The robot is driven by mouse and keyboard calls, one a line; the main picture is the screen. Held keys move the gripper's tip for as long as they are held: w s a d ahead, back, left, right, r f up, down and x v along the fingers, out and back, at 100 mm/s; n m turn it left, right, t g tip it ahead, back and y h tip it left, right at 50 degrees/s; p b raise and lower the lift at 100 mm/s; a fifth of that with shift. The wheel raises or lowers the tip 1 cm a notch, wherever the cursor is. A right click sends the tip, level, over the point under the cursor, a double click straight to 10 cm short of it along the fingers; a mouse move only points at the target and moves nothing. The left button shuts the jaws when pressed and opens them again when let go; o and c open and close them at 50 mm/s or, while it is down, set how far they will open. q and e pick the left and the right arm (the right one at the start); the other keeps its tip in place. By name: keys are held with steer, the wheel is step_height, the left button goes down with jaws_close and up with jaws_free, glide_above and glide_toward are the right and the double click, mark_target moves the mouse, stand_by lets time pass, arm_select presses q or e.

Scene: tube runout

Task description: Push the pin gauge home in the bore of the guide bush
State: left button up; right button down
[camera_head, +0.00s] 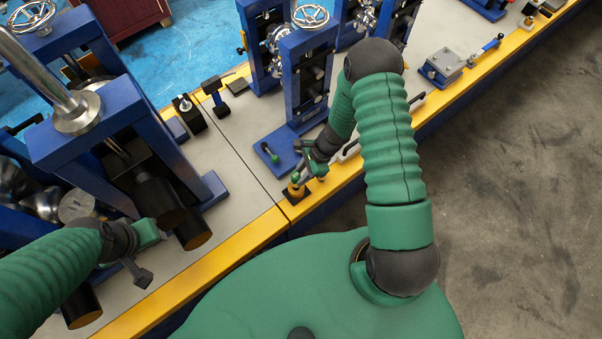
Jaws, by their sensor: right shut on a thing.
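The guide bush (296,191) is a small brass-coloured piece on a dark square base at the bench's yellow front edge. The pin gauge (296,178) shows as a small green top right above it. My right gripper (299,176) reaches down from the right and is shut on the pin gauge. The gauge looks roughly upright over the bush; the fingers hide part of it, and how deep it sits in the bore is too small to tell. My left gripper (142,272) hangs at the lower left, away from the bush; its finger opening is unclear.
Blue press frames (306,70) stand behind, and a large one (90,140) is near my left arm. A grey block fixture (446,64) is farther right. Bench left of the bush is clear.

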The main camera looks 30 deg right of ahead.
steer(key=shift+f, duration=0.15)
steer(key=shift+f+b, duration=0.3)
steer(key=shift+b, duration=0.1)
steer(key=shift+f+b, duration=2.05)
steer(key=shift+f, duration=0.25)
steer(key=c, duration=1)
jaws_free()
steer(key=shift+c, duration=0.2)
steer(key=shift+r, duration=0.15)
steer(key=v, duration=1.6)
steer(key=shift+d+r, duration=0.2)
steer(key=shift+s, duration=0.1)
